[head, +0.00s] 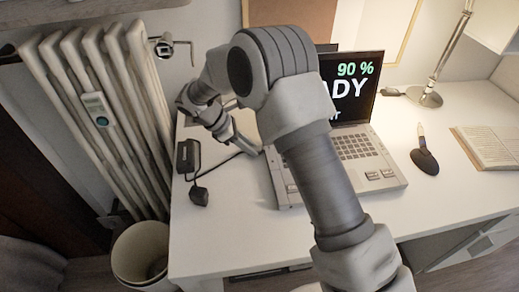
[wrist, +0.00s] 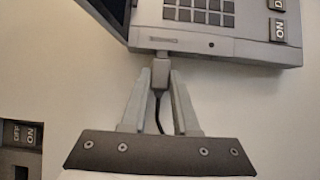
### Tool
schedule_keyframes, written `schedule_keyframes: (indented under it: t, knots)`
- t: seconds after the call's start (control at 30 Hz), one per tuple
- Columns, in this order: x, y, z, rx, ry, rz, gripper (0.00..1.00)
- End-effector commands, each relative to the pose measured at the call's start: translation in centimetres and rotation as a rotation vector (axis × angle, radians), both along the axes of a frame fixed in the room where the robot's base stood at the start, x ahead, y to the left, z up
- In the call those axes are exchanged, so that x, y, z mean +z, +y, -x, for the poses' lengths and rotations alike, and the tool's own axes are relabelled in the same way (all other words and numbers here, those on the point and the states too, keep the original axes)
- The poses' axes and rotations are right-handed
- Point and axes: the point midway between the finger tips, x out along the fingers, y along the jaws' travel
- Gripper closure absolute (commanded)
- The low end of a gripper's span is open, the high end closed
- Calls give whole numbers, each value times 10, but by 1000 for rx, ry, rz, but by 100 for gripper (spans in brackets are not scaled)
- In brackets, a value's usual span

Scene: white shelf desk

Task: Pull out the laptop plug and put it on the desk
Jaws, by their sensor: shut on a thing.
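The open laptop (head: 352,147) stands on the desk; its left side edge shows in the wrist view (wrist: 190,42). The laptop plug (wrist: 161,72), a small grey piece with a dark cable behind it, meets that edge, with no clear gap visible. My gripper (wrist: 161,78) is shut on the plug, one finger on each side. In the head view my gripper (head: 254,150) is low at the laptop's left side, and the plug is too small to make out there. The white desk (head: 240,225) has bare surface left of the laptop.
A black switch box (head: 187,156) and a black adapter (head: 198,195) with a cable lie at the desk's left edge. A radiator and a bin (head: 140,252) stand left of the desk.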

Motion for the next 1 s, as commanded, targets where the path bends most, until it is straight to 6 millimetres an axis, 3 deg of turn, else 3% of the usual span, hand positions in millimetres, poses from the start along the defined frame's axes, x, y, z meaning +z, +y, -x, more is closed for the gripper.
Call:
schedule_keyframes:
  t: [1.0]
  knots:
    - [2, 22, 6, 1, -1, 0, 100]
